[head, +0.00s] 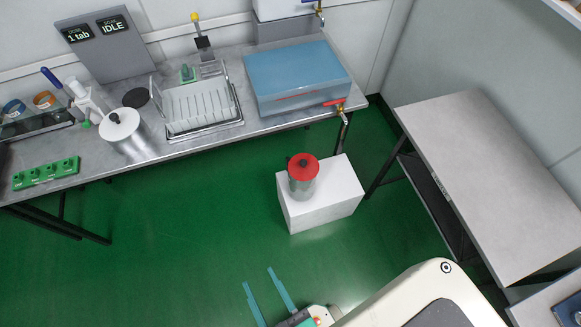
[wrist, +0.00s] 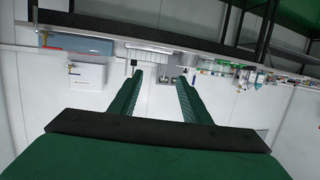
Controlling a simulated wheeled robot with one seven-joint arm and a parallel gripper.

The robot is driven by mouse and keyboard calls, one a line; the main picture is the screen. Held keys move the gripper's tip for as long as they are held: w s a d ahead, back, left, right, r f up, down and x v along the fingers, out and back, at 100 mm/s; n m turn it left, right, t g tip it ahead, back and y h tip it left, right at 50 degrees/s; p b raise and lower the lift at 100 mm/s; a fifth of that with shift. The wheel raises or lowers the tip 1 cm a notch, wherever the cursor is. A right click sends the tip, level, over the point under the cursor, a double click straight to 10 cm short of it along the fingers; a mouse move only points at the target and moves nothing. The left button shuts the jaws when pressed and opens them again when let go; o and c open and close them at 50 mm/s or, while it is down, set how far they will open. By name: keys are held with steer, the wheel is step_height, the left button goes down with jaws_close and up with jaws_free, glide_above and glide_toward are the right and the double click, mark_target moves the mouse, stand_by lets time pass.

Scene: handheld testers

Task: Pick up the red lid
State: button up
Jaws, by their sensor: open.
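The red lid (head: 303,166), with a dark knob on top, sits on a grey metal pot (head: 302,186). The pot stands upright on a white block (head: 335,195) on the floor. My gripper (head: 258,278) is near the bottom of the head view, open and empty, well below and left of the pot in the picture. In the wrist view my gripper (wrist: 160,80) shows two dark green fingers spread apart with nothing between them. The red lid cannot be made out in the wrist view.
A long bench (head: 215,128) along the wall bears a dish rack (head: 200,108), a blue-lidded tank (head: 297,80), a white-lidded pot (head: 122,130) and a green block (head: 46,172). A grey table (head: 490,170) stands at right. The green floor around the white block is mostly clear.

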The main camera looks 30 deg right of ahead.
steer(key=w+d+f+m+h, duration=0.2)
steer(key=w+d+f+h, duration=0.15)
steer(key=w+f, duration=0.5)
steer(key=m+g+h, duration=0.4)
glide_toward(304, 164)
steer(key=shift+y, duration=0.25)
steer(key=x, duration=0.5)
steer(key=shift+w+d+r, duration=0.15)
steer(key=shift+d, duration=0.1)
steer(key=shift+x, duration=3)
jaws_close()
